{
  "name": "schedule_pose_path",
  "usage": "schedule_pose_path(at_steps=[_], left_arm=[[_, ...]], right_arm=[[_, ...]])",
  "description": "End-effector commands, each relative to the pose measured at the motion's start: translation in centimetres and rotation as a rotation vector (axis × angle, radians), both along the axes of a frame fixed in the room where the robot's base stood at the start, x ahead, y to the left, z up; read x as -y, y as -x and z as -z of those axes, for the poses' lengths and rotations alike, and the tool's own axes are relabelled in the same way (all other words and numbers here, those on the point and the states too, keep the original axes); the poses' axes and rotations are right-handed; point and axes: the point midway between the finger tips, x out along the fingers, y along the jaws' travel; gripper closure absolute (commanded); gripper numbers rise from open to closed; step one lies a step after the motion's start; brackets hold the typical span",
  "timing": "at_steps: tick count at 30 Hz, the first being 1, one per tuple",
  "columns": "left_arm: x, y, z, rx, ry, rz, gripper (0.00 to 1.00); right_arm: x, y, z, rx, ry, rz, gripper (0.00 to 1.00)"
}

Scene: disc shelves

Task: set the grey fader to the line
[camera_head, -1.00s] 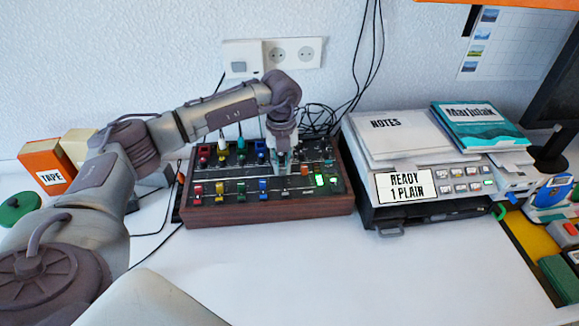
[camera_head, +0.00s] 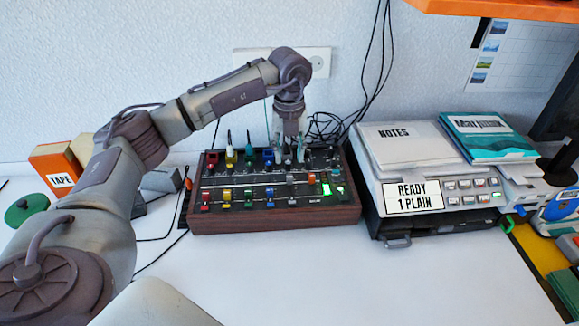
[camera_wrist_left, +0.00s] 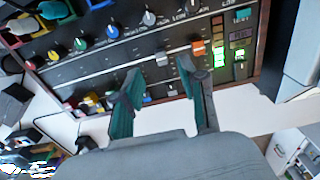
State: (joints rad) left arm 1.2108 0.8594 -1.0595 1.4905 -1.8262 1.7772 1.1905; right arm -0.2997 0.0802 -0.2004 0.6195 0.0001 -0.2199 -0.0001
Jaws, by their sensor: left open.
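The control panel (camera_head: 330,214) is a dark box with a wooden frame, bearing rows of coloured caps and knobs. The grey fader (camera_head: 291,178) stands between the blue fader and the orange fader (camera_head: 311,178), close to a pale line across the panel. It also shows in the left wrist view (camera_wrist_left: 161,59), between my finger ends and apart from them as far as I can see. My left gripper (camera_head: 288,158) is open and empty above the panel; its fingers also show in the left wrist view (camera_wrist_left: 159,68). My right gripper is out of view.
A printer (camera_head: 412,200) with notes and a teal book stands right of the panel. An orange tape box (camera_head: 52,165) and a green disc are at the left. Cables hang behind. The white table is clear in front.

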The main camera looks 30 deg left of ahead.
Motion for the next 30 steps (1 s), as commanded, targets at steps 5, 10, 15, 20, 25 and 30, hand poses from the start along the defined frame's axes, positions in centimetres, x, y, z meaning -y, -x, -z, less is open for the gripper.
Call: schedule_pose_path(at_steps=[5,10,15,20,25,30], left_arm=[[0.0,0.0,-3.4,0.003,0.000,0.000,0.58],[0.0,0.0,-4.9,0.001,0.000,-0.001,0.58],[0.0,0.0,-5.2,0.000,0.000,0.000,0.58],[0.0,0.0,-5.2,0.000,0.000,0.000,0.58],[0.0,0.0,-5.2,0.000,0.000,0.000,0.58],[0.0,0.0,-6.1,0.001,0.001,0.000,0.58]], right_arm=[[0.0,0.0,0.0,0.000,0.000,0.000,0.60],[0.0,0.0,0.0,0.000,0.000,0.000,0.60],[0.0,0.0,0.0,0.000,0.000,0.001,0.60],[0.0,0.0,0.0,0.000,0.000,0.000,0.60],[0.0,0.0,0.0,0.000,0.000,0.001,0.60],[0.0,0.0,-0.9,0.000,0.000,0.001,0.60]])
